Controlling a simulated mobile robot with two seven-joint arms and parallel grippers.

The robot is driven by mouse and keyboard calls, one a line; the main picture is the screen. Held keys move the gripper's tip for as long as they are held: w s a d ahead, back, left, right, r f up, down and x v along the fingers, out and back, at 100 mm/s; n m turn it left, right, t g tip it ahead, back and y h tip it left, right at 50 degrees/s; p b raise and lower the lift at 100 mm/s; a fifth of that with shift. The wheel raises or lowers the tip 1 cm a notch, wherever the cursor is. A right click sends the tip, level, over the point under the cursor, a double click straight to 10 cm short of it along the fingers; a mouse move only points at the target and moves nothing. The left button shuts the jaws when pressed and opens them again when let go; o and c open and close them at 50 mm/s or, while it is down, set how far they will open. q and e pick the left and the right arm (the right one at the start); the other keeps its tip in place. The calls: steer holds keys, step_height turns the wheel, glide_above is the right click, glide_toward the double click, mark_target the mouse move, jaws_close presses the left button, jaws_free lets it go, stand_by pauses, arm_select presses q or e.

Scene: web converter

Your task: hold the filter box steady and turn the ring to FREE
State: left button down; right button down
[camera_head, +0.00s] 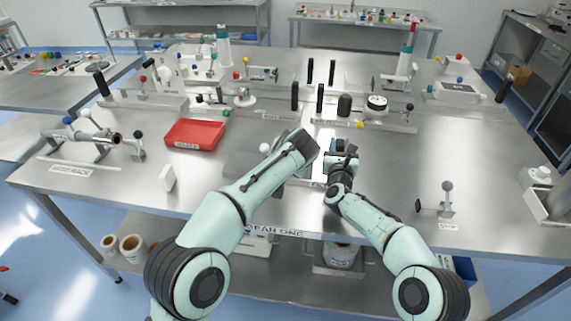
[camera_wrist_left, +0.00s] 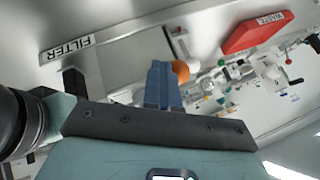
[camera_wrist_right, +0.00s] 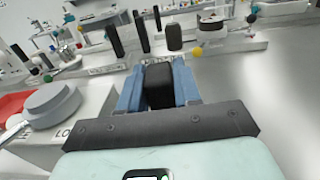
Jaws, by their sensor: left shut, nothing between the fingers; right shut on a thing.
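In the right wrist view a grey round disc (camera_wrist_right: 52,103) with a light bar at its left sits on a pale surface marked "LO", the rest cut off; it looks like the ring. My right gripper (camera_wrist_right: 157,68), to its right, is shut on a black block (camera_wrist_right: 159,88) between its blue fingers. I cannot tell whether this block belongs to the filter box. In the left wrist view a grey plate lies beside the FILTER label (camera_wrist_left: 68,48). My left gripper (camera_wrist_left: 161,68) is shut and empty, its fingertips near an orange round part (camera_wrist_left: 180,70). In the head view the left arm hides much of this area.
A red tray (camera_head: 195,134) marked WASTE is to the left. Black posts (camera_head: 320,98) and a white-topped dial (camera_head: 377,104) stand behind the grippers. A STOP stand (camera_head: 446,200) is at the right.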

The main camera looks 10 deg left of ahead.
arm_select(q)
steer(key=shift+a, duration=0.6)
arm_select(e)
steer(key=shift+d+f, duration=0.2)
steer(key=shift+f, duration=0.6)
steer(key=shift+a, duration=0.15)
arm_select(q)
steer(key=s+d+r, duration=0.6)
steer(key=s, duration=0.2)
steer(key=shift+s+d+r, duration=0.2)
steer(key=shift+s+r, duration=0.05)
steer(key=shift+r, duration=0.15)
steer(key=shift+f, duration=0.25)
arm_select(e)
steer(key=shift+r, duration=0.4)
steer(key=c, duration=0.8)
jaws_free()
steer(key=shift+o, duration=0.4)
steer(key=shift+w+r, duration=0.1)
steer(key=shift+r, duration=0.1)
arm_select(q)
steer(key=shift+w, duration=0.1)
arm_select(e)
steer(key=shift+r, duration=0.1)
